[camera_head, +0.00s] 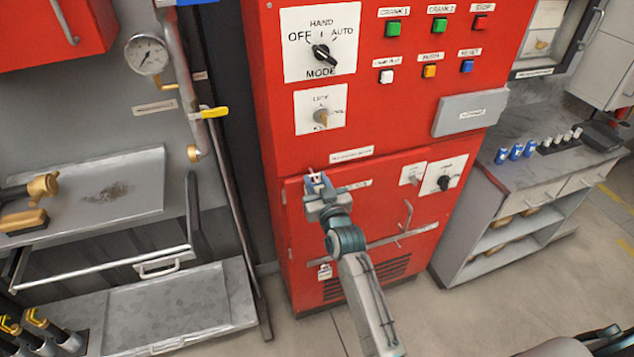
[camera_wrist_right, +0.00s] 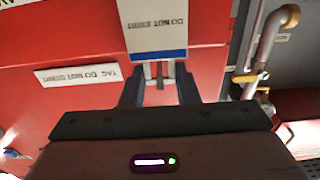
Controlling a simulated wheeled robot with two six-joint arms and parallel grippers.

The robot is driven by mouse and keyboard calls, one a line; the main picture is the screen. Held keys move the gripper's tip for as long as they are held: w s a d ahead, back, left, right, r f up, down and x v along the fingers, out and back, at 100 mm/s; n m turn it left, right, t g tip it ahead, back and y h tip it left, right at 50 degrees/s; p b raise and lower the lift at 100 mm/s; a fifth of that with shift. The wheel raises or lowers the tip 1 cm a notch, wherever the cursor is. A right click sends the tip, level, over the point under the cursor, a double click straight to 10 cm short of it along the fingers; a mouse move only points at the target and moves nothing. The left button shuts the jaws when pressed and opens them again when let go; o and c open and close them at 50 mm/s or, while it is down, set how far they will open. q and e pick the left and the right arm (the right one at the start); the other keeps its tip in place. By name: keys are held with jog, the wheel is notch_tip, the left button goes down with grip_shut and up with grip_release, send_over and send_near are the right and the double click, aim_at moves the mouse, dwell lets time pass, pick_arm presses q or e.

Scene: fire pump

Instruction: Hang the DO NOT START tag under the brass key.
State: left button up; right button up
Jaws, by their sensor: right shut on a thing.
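The brass key (camera_head: 321,116) sits in a white plate on the upper front of the red pump cabinet (camera_head: 385,90). My right gripper (camera_head: 316,184) is below that plate, close in front of the cabinet's lower door. It is shut on the DO NOT START tag, a white card with a blue edge, which shows large between the fingers in the right wrist view (camera_wrist_right: 155,28). Its lettering appears upside down there. In the head view the tag is small and mostly hidden by the gripper. The key is clear of the gripper.
A label strip (camera_head: 352,154) is on the cabinet above the gripper. The mode knob (camera_head: 321,53) is above the key. A door handle (camera_head: 407,214) sticks out to the right. A yellow-levered pipe (camera_head: 208,113) and a tray bench (camera_head: 110,190) are left; grey shelving (camera_head: 500,230) is right.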

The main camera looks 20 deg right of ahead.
jog(key=o, duration=1)
jog(key=s+b, duration=0.4)
jog(key=s, duration=0.6)
jog(key=s+d+f+g, duration=0.1)
jog(key=s+f+g, duration=0.25)
jog(key=f, duration=0.95)
jog(key=s+d+f+g, duration=0.15)
jog(key=s+f, duration=0.25)
jog(key=f, duration=1)
jog(key=s+f+g, duration=0.3)
jog(key=s+f, duration=0.1)
jog(key=f, duration=0.9)
jog(key=s+d+f+g, duration=0.2)
jog(key=s+f+g, duration=0.1)
jog(key=s+f, duration=0.55)
jog(key=s+d+f+g, duration=0.2)
jog(key=s+f, duration=0.6)
jog(key=s, duration=0.2)
jog(key=s+d+f+g, duration=0.1)
jog(key=s+f, duration=0.1)
jog(key=s, duration=0.4)
jog(key=s+d+f+g+h, duration=0.1)
jog(key=s+d+f, duration=0.1)
jog(key=s, duration=0.5)
jog(key=s+d+f+g, duration=0.2)
jog(key=s+f, duration=0.1)
jog(key=s, duration=0.3)
jog(key=shift+s+d, duration=0.25)
jog(key=shift+s, duration=0.15)
